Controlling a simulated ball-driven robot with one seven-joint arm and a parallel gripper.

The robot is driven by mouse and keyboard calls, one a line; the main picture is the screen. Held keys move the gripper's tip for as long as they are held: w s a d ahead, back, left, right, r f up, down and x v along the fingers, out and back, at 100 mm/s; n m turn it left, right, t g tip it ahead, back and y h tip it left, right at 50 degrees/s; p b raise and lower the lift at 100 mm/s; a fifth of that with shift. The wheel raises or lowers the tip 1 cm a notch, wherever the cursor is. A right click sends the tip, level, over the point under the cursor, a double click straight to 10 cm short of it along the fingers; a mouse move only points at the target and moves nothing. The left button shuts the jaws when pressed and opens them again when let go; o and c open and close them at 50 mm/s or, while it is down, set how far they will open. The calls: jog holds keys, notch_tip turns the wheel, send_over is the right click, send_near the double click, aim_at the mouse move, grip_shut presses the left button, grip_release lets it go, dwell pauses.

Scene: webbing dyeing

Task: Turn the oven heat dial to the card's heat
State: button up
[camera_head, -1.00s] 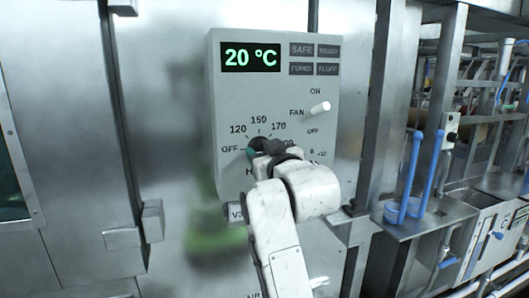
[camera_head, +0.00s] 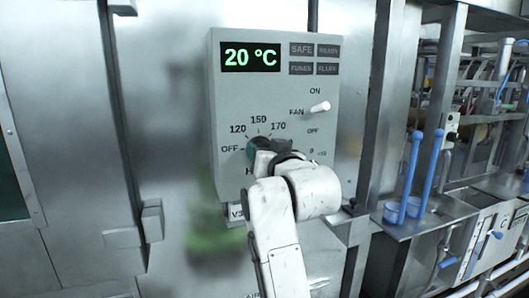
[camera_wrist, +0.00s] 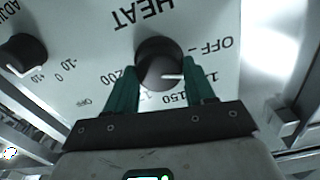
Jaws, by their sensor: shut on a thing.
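The heat dial (camera_wrist: 158,62) is a round black knob with a white pointer line, on the grey oven control panel (camera_head: 225,100). In the wrist view, which shows the panel upside down, the pointer aims right, towards a partly covered label beginning with 1, near OFF. My gripper (camera_wrist: 164,72) has its green fingers on either side of the dial and is shut on it. In the head view my gripper (camera_head: 265,152) covers most of the dial and the labels at its lower right. The display (camera_head: 250,57) reads 20 °C. I cannot make out a heat card.
A white FAN switch (camera_head: 320,107) sits above and right of the dial. A smaller black ADJUST knob (camera_wrist: 24,52) shows in the wrist view. A metal latch block (camera_head: 151,221) sticks out left of the panel. Blue-handled tools (camera_head: 411,180) stand at right.

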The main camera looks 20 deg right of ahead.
jog(key=m, duration=0.4)
jog(key=shift+m, duration=0.3)
jog(key=shift+d, duration=0.1)
dwell(0.4)
jog(key=o, duration=1)
jog(key=shift+o, duration=0.2)
jog(key=s+b, duration=0.2)
jog(key=s, duration=0.8)
jog(key=shift+s+b, duration=0.35)
jog(key=shift+s, duration=0.05)
